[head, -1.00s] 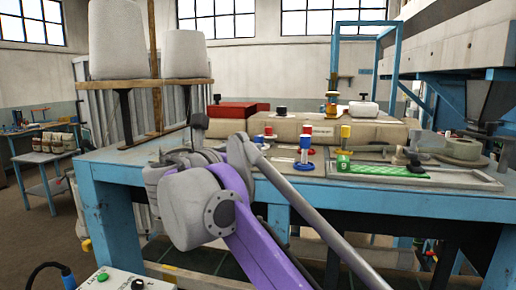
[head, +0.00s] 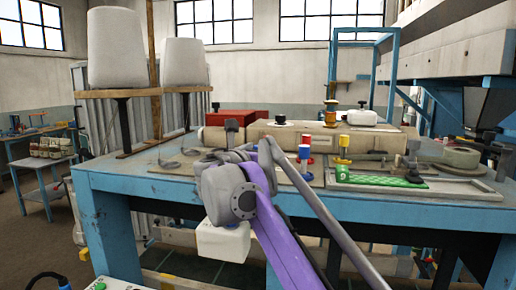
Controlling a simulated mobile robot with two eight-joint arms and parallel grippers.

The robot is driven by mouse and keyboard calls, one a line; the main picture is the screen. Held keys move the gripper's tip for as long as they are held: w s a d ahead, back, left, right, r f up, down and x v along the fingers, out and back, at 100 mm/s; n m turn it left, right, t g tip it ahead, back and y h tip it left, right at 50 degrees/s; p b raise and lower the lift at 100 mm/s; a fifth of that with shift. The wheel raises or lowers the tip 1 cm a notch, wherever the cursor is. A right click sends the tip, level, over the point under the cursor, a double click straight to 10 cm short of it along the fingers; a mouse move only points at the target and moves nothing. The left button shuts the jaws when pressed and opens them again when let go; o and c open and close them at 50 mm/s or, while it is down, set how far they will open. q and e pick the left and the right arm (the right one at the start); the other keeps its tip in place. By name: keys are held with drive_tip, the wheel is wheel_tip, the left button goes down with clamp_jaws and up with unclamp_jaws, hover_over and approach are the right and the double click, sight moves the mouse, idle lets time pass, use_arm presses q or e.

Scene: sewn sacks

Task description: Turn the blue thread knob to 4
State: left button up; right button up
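A small upright piece with a blue cap and white middle, likely the blue thread knob (head: 304,152), stands near the table's front edge, right of the arm. Its markings are too small to read. A red-marked piece (head: 310,140) is just behind it, and a yellow knob (head: 344,147) stands to its right. One purple and grey arm comes in from the lower right of centre, so I take it as my right. My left gripper is not visible.
The blue table (head: 130,178) holds a red box (head: 238,117), a beige sewn sack (head: 325,133), a green strip (head: 380,180) in a flat frame and a tape roll (head: 461,157). Large white thread cones (head: 116,48) stand at the left. The table's left end is mostly bare.

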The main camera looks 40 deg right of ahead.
clamp_jaws()
drive_tip(key=shift+r+m+g+h+p, duration=0.2)
drive_tip(key=shift+m+g+h+p, duration=0.5)
drive_tip(key=shift+g, duration=0.4)
drive_tip(key=shift+f+m+g+h+p, duration=0.15)
drive_tip(key=shift+m+g+h+p, duration=0.2)
drive_tip(key=shift+m+g, duration=0.55)
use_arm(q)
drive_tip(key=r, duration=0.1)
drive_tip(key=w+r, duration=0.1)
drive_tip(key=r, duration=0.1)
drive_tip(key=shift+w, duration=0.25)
use_arm(e)
unclamp_jaws()
